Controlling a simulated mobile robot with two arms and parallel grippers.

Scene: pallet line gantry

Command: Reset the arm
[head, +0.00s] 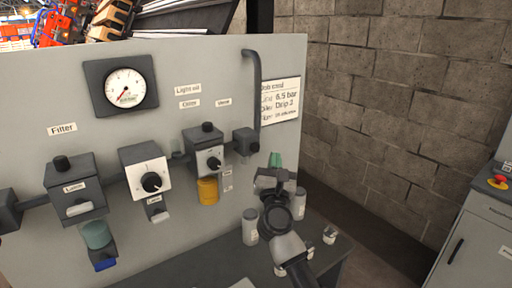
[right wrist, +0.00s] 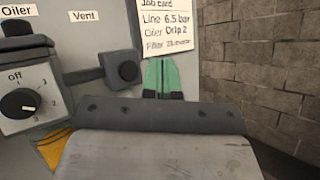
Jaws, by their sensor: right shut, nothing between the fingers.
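My right gripper (head: 275,160) is raised in front of the grey panel (head: 210,80), near its right edge. Its green fingers are together and hold nothing; they also show in the right wrist view (right wrist: 160,76), below the job card (right wrist: 168,28). The vent block (head: 246,141) is just left of the fingers in the head view, and I see no contact. The oiler unit (head: 205,150) with its black knob and amber bowl (head: 207,191) is further left. My left gripper is not in view.
A pressure gauge (head: 124,86) and a filter unit (head: 75,190) are on the panel. Several small containers, including a grey canister (head: 250,227), stand below my right arm. A cabinet with a red button (head: 498,181) is at far right, before a block wall (head: 400,100).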

